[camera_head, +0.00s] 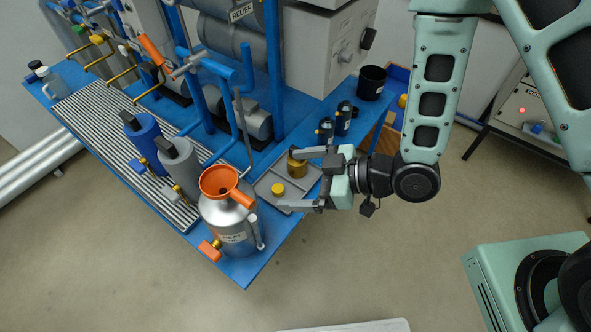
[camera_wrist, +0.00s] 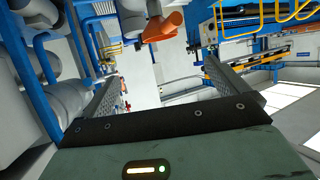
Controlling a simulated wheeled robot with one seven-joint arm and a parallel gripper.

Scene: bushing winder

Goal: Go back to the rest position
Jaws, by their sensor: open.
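My gripper (camera_head: 290,180) is open, with its two fingers apart and pointing left in the head view. It is over or just above the grey tray (camera_head: 262,188) at the right end of the blue bench. A brass-coloured cylinder (camera_head: 297,165) shows by the upper finger; I cannot tell whether they touch. A small yellow piece (camera_head: 278,189) shows in the tray between the fingers. In the wrist view the two fingers of my gripper (camera_wrist: 165,85) are spread wide with nothing between them.
A metal can with an orange funnel (camera_head: 220,181) stands at the bench's front corner. Blue and grey cylinders stand on the slatted grate (camera_head: 105,140). Small black fittings (camera_head: 343,118) and a black cup (camera_head: 371,82) stand behind my gripper. The floor (camera_head: 390,260) in front is clear.

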